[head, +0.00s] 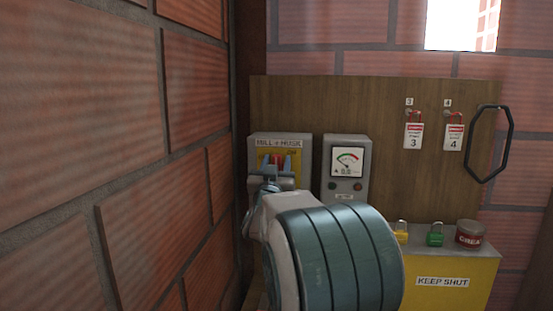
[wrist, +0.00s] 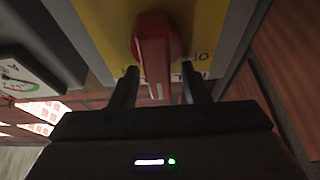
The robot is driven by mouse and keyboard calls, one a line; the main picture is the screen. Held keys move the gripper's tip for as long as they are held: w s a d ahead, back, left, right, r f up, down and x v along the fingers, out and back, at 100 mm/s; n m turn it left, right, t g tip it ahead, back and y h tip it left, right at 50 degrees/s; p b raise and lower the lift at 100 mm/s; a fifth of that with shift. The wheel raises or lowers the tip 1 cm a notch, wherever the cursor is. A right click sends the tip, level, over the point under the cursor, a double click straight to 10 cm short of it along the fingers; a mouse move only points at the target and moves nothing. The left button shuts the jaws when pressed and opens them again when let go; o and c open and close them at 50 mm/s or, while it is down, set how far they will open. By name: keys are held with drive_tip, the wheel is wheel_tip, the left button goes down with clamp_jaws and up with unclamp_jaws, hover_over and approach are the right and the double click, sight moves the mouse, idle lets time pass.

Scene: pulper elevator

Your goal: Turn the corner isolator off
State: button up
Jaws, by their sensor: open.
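The corner isolator (head: 295,140) is a grey box labelled "MILL + HUSK" on the board, close to the left brick wall. It has a yellow plate (wrist: 100,18) and a red handle (wrist: 152,45). In the wrist view the handle's end points down the picture, between my two fingers. My gripper (wrist: 160,70) is open, with one dark finger on each side of the handle; I cannot tell whether either touches it. In the head view my gripper (head: 270,180) and arm cover the lower part of the box. Part of the plate's lettering is hidden.
A grey meter box (head: 346,190) stands just right of the isolator. Tags 3 (head: 413,136) and 4 (head: 453,137) hang on the board. A yellow padlock (head: 401,234), a green padlock (head: 435,236) and a dark red tin (head: 469,234) sit on the yellow "KEEP SHUT" cabinet (head: 480,275).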

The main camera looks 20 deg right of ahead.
drive_tip(key=shift+w+d, duration=0.1)
drive_tip(key=shift+w, duration=0.1)
clamp_jaws()
